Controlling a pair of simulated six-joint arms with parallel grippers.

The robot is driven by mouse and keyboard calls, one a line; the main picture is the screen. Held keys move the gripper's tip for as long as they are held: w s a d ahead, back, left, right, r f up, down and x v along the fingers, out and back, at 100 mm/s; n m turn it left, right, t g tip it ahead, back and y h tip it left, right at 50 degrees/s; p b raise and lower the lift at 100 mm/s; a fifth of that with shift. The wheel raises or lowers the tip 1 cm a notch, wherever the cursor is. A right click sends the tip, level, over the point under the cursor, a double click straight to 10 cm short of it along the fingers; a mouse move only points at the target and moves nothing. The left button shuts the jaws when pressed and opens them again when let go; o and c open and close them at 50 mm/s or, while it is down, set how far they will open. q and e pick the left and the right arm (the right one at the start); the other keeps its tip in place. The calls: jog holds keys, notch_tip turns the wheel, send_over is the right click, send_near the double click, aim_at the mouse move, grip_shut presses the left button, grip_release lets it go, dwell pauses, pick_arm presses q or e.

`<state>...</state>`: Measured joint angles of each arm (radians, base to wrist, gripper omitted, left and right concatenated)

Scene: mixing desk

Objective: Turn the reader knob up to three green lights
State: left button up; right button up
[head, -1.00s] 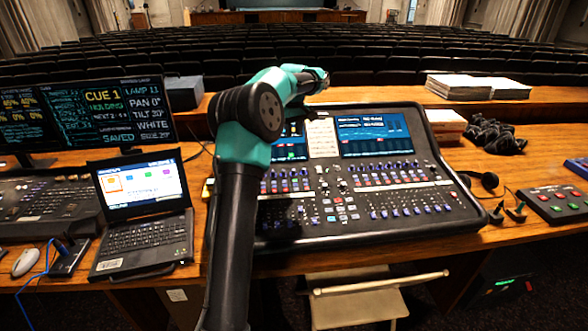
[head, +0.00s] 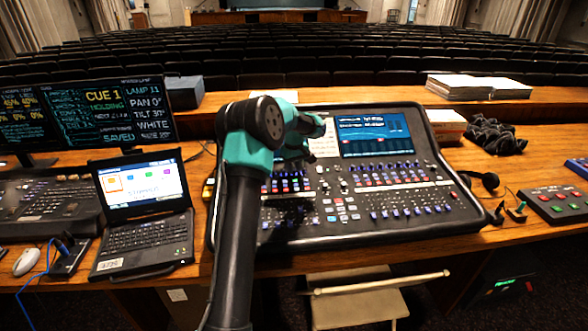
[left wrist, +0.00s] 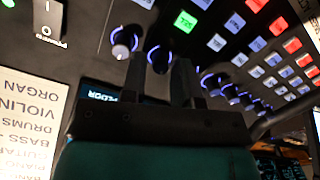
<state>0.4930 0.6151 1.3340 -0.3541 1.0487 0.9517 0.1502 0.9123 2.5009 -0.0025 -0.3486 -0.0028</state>
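The mixing desk (head: 400,228) stands on the wooden table, with rows of knobs, faders and lit buttons. My left gripper (head: 304,158) is low over its middle, partly hidden by my arm. In the left wrist view its two dark fingers (left wrist: 160,76) are apart. A knob with a blue-lit ring (left wrist: 158,60) shows between the fingertips; I cannot tell whether they touch it. Another ringed knob (left wrist: 124,42) is to its left, and several more run to the right. No label readable here says which is the reader knob. I cannot pick out its green lights. My right gripper is not in view.
A white sheet of instrument names (left wrist: 28,125) lies on the desk. A laptop (head: 145,215) and a monitor (head: 110,110) stand at the left. A red and green button box (head: 556,203) and coiled dark cable (head: 495,135) are at the right. A chair (head: 370,300) stands in front.

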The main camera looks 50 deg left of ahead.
pick_arm(q)
jog(key=shift+f, duration=0.3)
jog(key=shift+c, duration=0.4)
grip_shut()
jog(key=shift+m, duration=2.9)
